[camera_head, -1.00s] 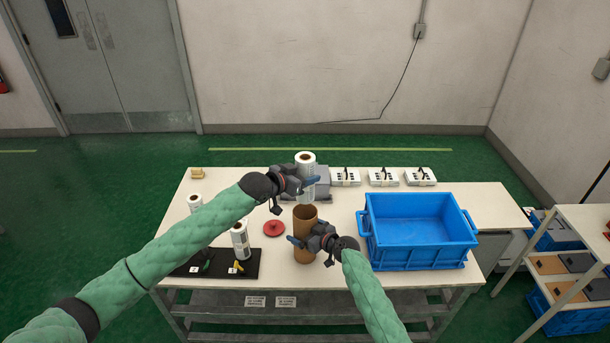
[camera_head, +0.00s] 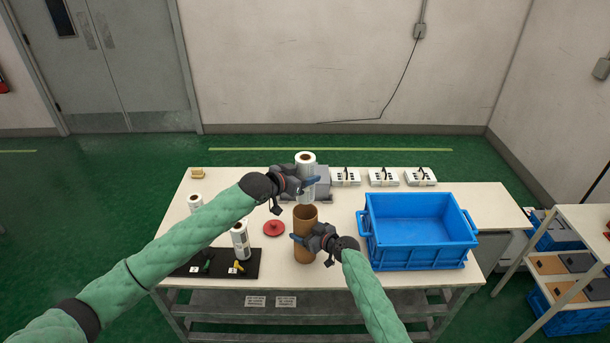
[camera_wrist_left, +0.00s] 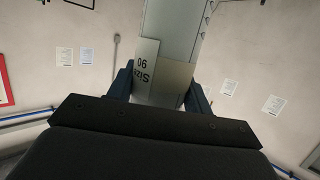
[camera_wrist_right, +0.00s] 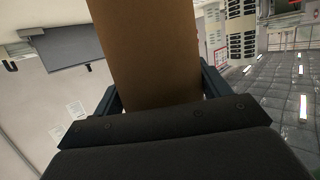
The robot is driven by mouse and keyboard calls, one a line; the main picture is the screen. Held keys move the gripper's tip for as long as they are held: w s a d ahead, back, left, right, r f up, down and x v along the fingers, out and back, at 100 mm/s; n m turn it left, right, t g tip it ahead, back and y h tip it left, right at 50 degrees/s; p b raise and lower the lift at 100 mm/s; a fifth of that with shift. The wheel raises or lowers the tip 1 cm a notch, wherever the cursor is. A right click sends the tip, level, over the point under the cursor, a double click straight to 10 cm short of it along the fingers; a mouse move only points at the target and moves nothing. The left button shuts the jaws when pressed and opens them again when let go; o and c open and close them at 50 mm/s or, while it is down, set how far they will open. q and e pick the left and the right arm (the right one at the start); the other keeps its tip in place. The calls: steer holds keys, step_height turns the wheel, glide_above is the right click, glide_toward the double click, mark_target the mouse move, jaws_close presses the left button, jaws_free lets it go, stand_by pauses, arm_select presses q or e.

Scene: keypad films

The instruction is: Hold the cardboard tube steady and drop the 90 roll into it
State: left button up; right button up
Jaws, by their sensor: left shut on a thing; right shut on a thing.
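The cardboard tube (camera_head: 306,255) stands upright on the table, its open top facing up. My right gripper (camera_head: 304,241) is shut on the tube's side; the brown wall also fills the middle of the right wrist view (camera_wrist_right: 150,55). A white roll (camera_head: 306,167) is held upright above the tube by my left gripper (camera_head: 306,183), which is shut on it. The left wrist view shows this roll (camera_wrist_left: 172,35) between the fingers, with a label reading "Size 90". The roll's lower end is close to the tube's mouth; the fingers partly hide it.
Two other white rolls stand at the left, one behind (camera_head: 195,203) and one on a black tray (camera_head: 222,270). A red lid (camera_head: 274,228) lies left of the tube. A blue crate (camera_head: 418,254) stands at the right. Several white keypads (camera_head: 384,177) line the back.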

arm_select(q)
steer(key=shift+f, duration=6.95)
steer(key=shift+r, duration=0.25)
steer(key=o, duration=1.1)
steer(key=shift+s+a, duration=0.1)
